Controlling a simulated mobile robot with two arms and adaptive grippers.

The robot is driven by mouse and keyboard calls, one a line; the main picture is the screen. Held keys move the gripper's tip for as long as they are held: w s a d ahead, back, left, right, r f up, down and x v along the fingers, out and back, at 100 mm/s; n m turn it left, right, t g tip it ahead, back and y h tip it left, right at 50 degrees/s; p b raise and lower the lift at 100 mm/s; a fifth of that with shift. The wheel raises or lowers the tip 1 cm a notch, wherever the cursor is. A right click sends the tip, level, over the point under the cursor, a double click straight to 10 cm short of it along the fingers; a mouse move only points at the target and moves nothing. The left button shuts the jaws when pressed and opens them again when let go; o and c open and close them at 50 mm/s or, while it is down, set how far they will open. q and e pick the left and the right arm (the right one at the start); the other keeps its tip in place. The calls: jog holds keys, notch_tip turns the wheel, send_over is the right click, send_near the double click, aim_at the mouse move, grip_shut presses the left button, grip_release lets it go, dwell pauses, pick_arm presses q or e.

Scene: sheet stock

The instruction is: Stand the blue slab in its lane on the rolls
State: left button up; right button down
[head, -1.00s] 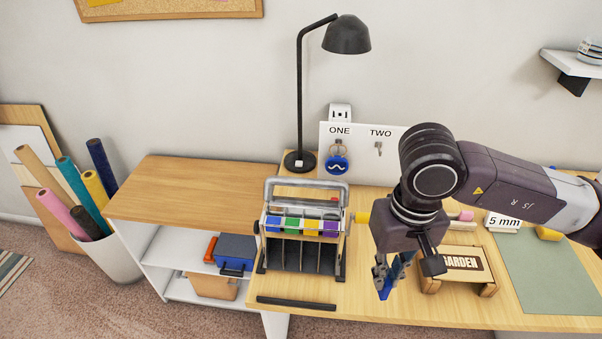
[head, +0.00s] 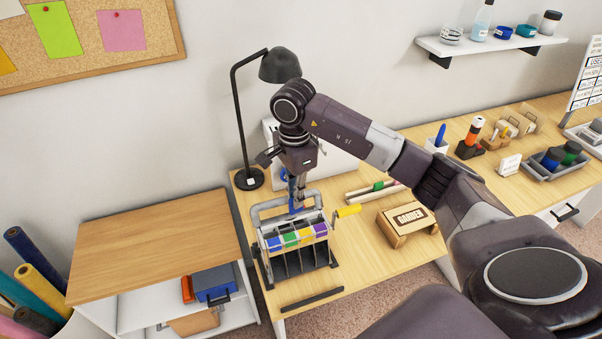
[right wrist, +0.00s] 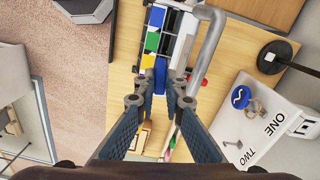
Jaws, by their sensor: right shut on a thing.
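My right gripper (head: 298,203) is above the back of the lane rack (head: 335,262), shut on the blue slab (head: 293,204). In the right wrist view the slab (right wrist: 160,74) is seen end-on between the fingertips (right wrist: 160,98). The rack front carries blue (head: 274,243), green (head: 290,239), yellow (head: 306,234) and purple (head: 321,229) lane labels. In the right wrist view the slab is nearer the yellow label (right wrist: 147,62) than the blue label (right wrist: 157,17). The rolls are not clearly visible. My left gripper is not in view.
A grey bent tube (right wrist: 211,40) runs along the rack. A yellow crank handle (head: 348,211) sticks out at its right. The lamp (head: 280,66) stands behind left, beside the white hook board (right wrist: 263,120). The GARDEN box (head: 408,220) is to the right; a black bar (head: 312,299) lies in front.

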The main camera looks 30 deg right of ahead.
jog(key=shift+w+d+f+m, duration=0.1)
jog(key=shift+w+d+m, duration=0.1)
jog(key=shift+d+m, duration=0.75)
jog(key=shift+a, duration=0.2)
jog(key=shift+d+f, duration=0.15)
jog(key=shift+f, duration=0.05)
notch_tip(320, 180, down, 4)
jog(key=b, duration=0.4)
jog(key=shift+f, duration=0.15)
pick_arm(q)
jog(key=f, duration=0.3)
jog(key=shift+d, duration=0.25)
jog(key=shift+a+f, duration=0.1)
pick_arm(e)
jog(key=shift+s, duration=0.1)
